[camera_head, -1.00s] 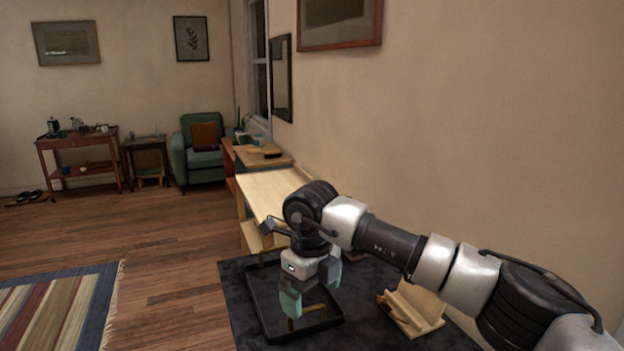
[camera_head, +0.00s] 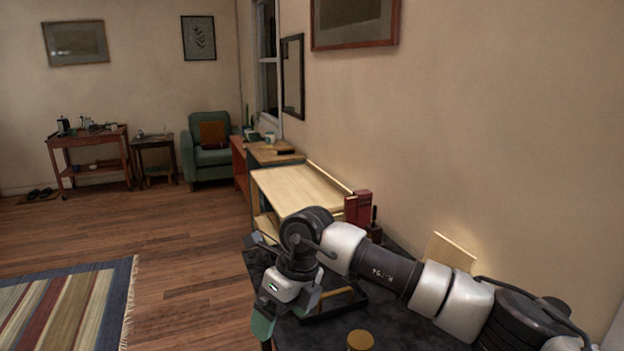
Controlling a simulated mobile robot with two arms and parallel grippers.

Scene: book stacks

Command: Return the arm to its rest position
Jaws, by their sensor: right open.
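My right arm reaches in from the right edge, and its right gripper (camera_head: 286,316) hangs down at the left edge of the dark tabletop. Its green-tipped finger and grey finger stand apart, with nothing seen between them. The gripper is in front and to the left of a black tray (camera_head: 362,303), apart from it as far as I can tell. My left gripper is out of view.
The dark table (camera_head: 409,330) bears the tray, a round brass-coloured object (camera_head: 361,341) and, behind my forearm, a wooden stand (camera_head: 452,250). Red books (camera_head: 358,207) stand by a pale wooden shelf unit (camera_head: 300,188). The wooden floor (camera_head: 185,265) at left is open.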

